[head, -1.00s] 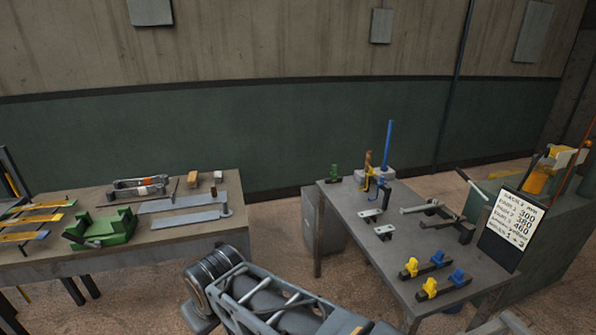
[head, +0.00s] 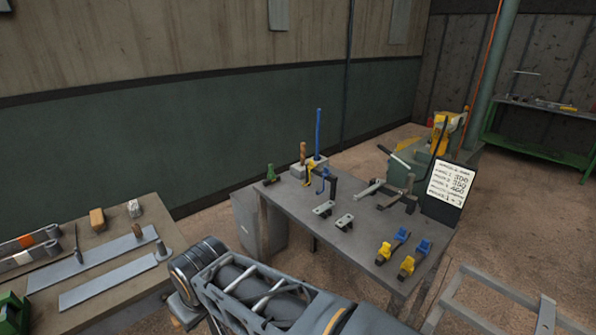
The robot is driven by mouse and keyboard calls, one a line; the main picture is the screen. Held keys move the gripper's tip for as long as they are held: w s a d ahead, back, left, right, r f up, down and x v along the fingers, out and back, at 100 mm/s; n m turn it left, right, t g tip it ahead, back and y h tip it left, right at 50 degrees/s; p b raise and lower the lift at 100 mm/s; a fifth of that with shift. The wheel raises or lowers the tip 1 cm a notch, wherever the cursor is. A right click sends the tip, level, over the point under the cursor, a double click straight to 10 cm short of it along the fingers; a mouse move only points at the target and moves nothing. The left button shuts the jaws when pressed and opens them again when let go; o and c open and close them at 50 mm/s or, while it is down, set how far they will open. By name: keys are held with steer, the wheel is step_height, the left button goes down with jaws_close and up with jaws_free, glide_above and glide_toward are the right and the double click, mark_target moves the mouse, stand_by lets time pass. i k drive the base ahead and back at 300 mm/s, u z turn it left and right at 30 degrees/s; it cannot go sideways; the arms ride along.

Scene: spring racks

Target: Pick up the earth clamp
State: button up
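I cannot tell for sure which thing is the earth clamp. A small green clamp-like piece (head: 270,174) stands at the back left corner of the grey table (head: 290,205). Near it is a pale block (head: 300,171) with an upright blue rod (head: 318,135) and a brown-handled tool. A yellow hooked piece (head: 309,175) and a blue and dark hooked piece (head: 328,182) are beside the block. My gripper is out of view; only links of my arm show along the bottom, in front of the table.
Two small grey brackets (head: 324,209) lie mid-table. Yellow and blue pieces on dark bars (head: 393,245) are at the front right. A lever tool (head: 395,195) and a written board (head: 444,192) stand at the right. Another bench (head: 95,235) is at the left, with floor between.

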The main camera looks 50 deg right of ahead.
mark_target(271, 175)
steer(key=z, duration=0.9)
steer(key=i, duration=0.95)
steer(key=z, duration=0.6)
steer(key=i, duration=0.4)
steer(key=z, duration=0.05)
